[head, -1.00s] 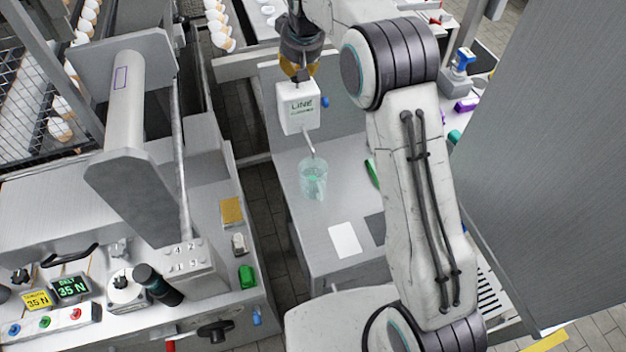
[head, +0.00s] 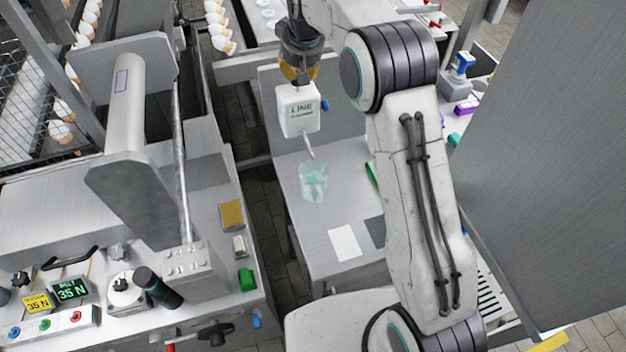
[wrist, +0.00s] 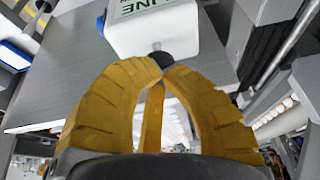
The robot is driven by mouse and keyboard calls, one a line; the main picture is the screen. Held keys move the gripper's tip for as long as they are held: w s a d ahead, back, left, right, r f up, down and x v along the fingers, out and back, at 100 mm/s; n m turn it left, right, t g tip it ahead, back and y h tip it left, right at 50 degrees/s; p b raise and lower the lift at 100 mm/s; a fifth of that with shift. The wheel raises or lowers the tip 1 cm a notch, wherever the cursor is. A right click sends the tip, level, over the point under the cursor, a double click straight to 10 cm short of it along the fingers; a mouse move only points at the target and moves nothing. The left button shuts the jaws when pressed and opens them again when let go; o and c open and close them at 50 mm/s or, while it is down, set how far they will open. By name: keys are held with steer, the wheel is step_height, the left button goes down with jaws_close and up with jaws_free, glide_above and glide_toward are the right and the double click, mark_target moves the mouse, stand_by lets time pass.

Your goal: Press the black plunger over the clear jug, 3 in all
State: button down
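A white dispenser box (head: 298,112) with a LINE label hangs on the panel at centre. Its thin spout (head: 308,146) points down over the clear jug (head: 313,182), which stands on the grey bench and holds a little pale green liquid. My gripper (head: 301,77) is above the box, pointing down. In the wrist view its yellow fingers (wrist: 164,68) are drawn together with their tips close to each other. The black plunger (wrist: 161,59) shows just beyond the fingertips; contact cannot be told. The jug is not visible in the wrist view.
A blue knob (head: 324,105) is beside the box. A green object (head: 373,177) and a white card (head: 344,242) lie on the bench (head: 295,195). A machine with a control panel (head: 50,320) stands at left. A large grey panel (head: 550,170) stands at right.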

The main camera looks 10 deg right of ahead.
steer(key=shift+r+p, duration=1.4)
steer(key=shift+r, duration=0.35)
steer(key=shift+f+b, duration=0.3)
steer(key=shift+f, duration=0.1)
steer(key=shift+s+f+b, duration=0.1)
steer(key=shift+f+b, duration=1.35)
steer(key=shift+f, duration=0.55)
steer(key=shift+r, duration=0.2)
steer(key=shift+r+p, duration=2)
steer(key=shift+r, duration=0.15)
steer(key=shift+f, duration=0.3)
